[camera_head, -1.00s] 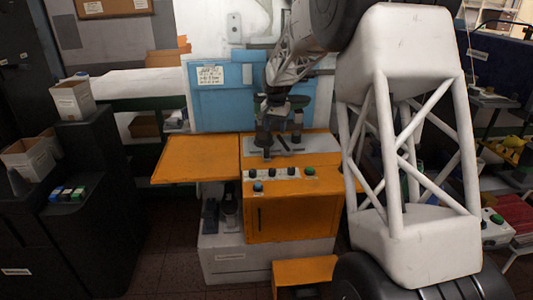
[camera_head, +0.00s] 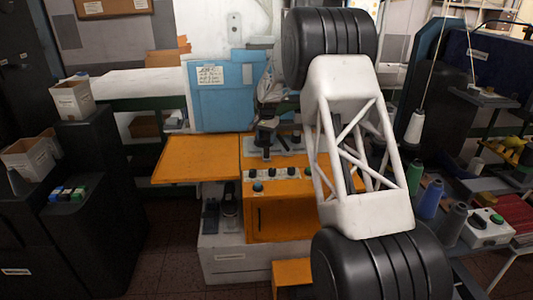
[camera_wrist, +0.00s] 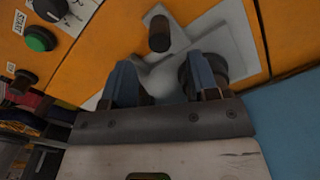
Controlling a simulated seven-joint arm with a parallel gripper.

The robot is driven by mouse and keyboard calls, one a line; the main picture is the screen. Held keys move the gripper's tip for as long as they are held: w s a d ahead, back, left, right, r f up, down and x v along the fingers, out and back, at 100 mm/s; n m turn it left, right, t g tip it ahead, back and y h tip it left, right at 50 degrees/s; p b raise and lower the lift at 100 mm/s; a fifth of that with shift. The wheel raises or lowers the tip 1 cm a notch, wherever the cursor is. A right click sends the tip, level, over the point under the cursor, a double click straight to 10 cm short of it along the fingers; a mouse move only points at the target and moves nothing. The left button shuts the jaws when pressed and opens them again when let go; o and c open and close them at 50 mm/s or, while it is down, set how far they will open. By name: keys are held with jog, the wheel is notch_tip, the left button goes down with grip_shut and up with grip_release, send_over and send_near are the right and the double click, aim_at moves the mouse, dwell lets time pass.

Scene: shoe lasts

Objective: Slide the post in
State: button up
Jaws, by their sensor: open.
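My gripper (camera_wrist: 163,88) is open, its two blue-and-dark fingers apart over a grey metal plate (camera_wrist: 215,35) on the orange machine. Nothing is clearly held between the fingers. A dark upright cylinder, perhaps the post (camera_wrist: 160,34), stands on the plate beyond the fingertips. Another dark round part (camera_wrist: 222,62) shows behind the right finger; I cannot tell whether they touch. In the head view, the gripper (camera_head: 264,140) is low over the orange machine top (camera_head: 245,150), and my arm hides part of that area.
The orange side table (camera_head: 190,157) is clear. Black and green knobs (camera_wrist: 40,39) line the machine's front panel. A blue board (camera_head: 215,90) stands behind. Thread cones (camera_head: 430,198) stand at the right. Open boxes (camera_head: 72,99) sit on dark cabinets at the left.

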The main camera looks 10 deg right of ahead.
aim_at(267, 148)
jog(key=shift+f, duration=3.95)
grip_shut()
